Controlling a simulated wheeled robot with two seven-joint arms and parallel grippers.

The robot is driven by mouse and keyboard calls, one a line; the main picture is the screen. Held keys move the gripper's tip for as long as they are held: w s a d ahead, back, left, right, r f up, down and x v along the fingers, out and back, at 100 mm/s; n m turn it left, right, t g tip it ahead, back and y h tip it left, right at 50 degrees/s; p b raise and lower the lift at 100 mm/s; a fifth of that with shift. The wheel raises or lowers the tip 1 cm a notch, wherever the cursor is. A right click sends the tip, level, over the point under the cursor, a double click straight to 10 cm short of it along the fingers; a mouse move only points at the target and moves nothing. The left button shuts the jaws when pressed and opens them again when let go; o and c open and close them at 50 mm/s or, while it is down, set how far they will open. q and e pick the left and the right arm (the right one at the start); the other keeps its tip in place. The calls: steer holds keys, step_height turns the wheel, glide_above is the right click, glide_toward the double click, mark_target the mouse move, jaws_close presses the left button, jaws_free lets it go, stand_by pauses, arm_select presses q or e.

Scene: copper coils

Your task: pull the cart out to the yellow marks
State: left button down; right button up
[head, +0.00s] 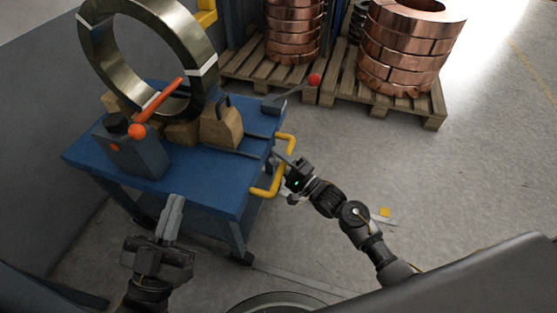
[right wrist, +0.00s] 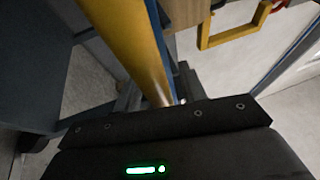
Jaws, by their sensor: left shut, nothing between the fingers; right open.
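The cart (head: 205,190) is a blue table on legs. A yellow handle (head: 287,150) sticks out from its right side. My right gripper (head: 284,165) is at this handle, its fingers open around or beside the bar; I cannot tell which. In the right wrist view the yellow bar (right wrist: 125,35) runs close in front of the gripper, partly hiding the fingers. My left gripper (head: 174,210) is shut and empty in front of the cart's near edge. A small yellow mark (head: 384,212) lies on the floor to the right of my right arm.
The cart carries a large metal ring coil (head: 95,45), wooden blocks (head: 222,125) and a grey box with an orange lever (head: 160,105). Pallets (head: 425,110) with copper coils (head: 400,60) stand behind.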

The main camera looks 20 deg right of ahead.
jaws_close()
steer(key=shift+s+d, duration=0.1)
stand_by(0.3)
